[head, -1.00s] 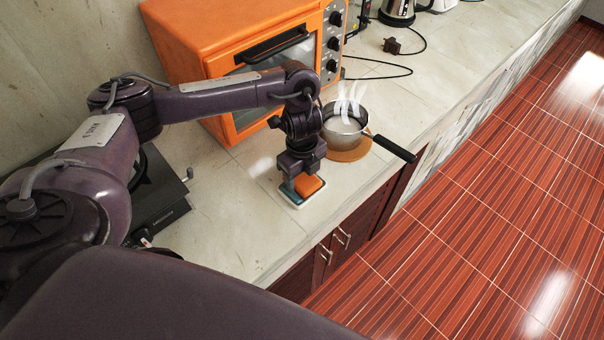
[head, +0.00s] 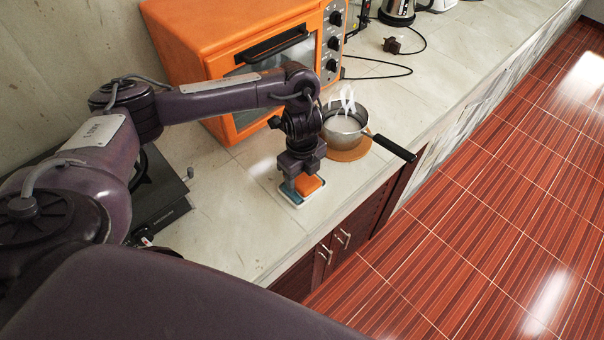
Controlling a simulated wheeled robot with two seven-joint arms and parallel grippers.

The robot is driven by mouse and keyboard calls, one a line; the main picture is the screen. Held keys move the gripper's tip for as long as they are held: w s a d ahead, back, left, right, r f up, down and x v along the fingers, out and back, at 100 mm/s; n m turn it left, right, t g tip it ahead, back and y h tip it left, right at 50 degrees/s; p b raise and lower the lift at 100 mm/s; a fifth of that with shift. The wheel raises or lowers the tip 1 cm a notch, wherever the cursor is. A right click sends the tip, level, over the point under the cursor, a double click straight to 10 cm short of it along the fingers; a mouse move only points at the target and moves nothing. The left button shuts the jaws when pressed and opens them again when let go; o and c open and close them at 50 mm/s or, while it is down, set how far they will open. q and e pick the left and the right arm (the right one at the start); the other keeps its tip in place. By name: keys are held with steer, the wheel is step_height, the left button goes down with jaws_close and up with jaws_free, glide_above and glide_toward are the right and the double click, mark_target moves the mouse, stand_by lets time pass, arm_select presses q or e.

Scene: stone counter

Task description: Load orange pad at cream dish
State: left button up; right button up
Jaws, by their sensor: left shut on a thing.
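An orange pad (head: 309,185) is at the cream dish (head: 299,205), a small pale dish on the counter below the oven. My left gripper (head: 298,188) points down over the dish and is shut on the orange pad. The gripper hides part of the pad and the back of the dish. Whether the pad touches the dish floor cannot be told. My right gripper is not in view.
A steaming steel pot (head: 344,125) stands on a round cork mat (head: 347,150), its black handle (head: 395,148) pointing toward the counter edge. An orange oven (head: 240,60) stands behind. A black stove (head: 160,200) is at left. Counter in front of the dish is clear.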

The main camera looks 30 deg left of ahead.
mark_target(302, 176)
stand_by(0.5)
arm_select(q)
step_height(302, 176, up, 7)
steer(key=p, duration=0.7)
stand_by(0.4)
stand_by(0.3)
